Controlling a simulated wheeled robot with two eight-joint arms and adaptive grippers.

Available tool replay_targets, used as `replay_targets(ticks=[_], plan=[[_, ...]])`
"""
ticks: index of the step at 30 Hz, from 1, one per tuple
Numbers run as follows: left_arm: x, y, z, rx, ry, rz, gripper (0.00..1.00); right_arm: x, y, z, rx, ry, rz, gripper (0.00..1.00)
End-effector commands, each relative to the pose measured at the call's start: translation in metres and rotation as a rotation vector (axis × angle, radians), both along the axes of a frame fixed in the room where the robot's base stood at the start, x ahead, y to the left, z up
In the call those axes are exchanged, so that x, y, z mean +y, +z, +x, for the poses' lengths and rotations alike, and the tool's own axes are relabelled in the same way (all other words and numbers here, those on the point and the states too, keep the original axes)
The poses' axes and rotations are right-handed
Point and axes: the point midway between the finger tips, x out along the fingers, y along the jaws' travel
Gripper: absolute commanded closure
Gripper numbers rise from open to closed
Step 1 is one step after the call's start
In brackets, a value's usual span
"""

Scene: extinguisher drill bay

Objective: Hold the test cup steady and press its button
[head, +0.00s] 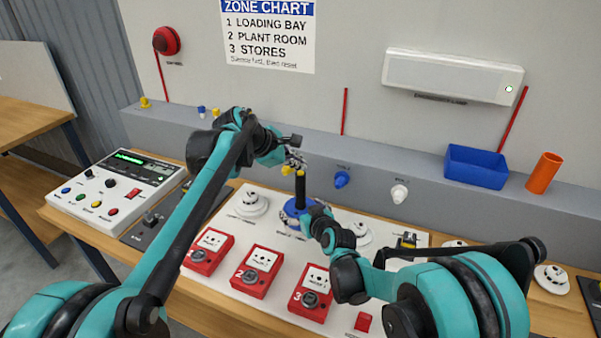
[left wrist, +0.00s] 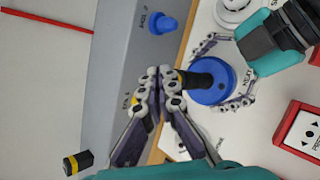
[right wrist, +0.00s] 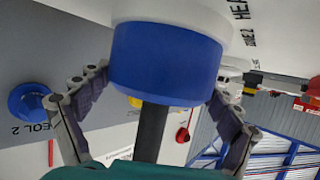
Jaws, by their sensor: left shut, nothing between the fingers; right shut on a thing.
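The test cup (head: 293,208) is blue, with a black upright stem (head: 300,187) and a yellow tip (head: 300,173). It sits over a white detector (right wrist: 172,14) on the panel. My right gripper (right wrist: 158,95) is shut around the cup, a finger on each side; its fingers also show around the cup in the left wrist view (left wrist: 222,94). My left gripper (left wrist: 160,80) is shut and empty, its fingertips close beside the stem's top. In the left wrist view they partly hide the tip, so contact is unclear. I cannot make out a separate button.
Red call points (head: 257,272) line the panel's front. White detectors (head: 247,204) stand beside the cup. A control box (head: 118,187) is at left. A blue bin (head: 476,168) and an orange tube (head: 544,173) stand on the ledge. Coloured wall plugs (head: 341,179) project behind the cup.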

Motion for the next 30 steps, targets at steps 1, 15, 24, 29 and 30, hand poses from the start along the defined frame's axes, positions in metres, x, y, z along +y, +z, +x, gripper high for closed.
replay_targets(ticks=[1,15,24,29,30], plan=[[0.0000,-0.0020,0.0000,0.000,0.000,0.000,1.00,0.0002,-0.0001,0.0000,0.000,0.000,0.000,0.47],[0.0000,-0.0039,0.0000,0.000,0.000,0.000,1.00,0.0002,-0.0001,0.0000,0.000,0.000,0.000,0.47],[0.0001,-0.0072,0.0000,0.000,0.000,0.000,1.00,0.0002,-0.0001,0.0000,0.000,0.000,0.000,0.47],[0.0000,-0.0092,0.0001,0.000,0.000,0.000,1.00,0.0002,-0.0001,0.0000,0.000,0.000,0.000,0.47],[0.0001,-0.0098,0.0000,0.000,0.000,0.000,1.00,0.0002,-0.0001,0.0000,0.000,0.000,0.000,0.47]])
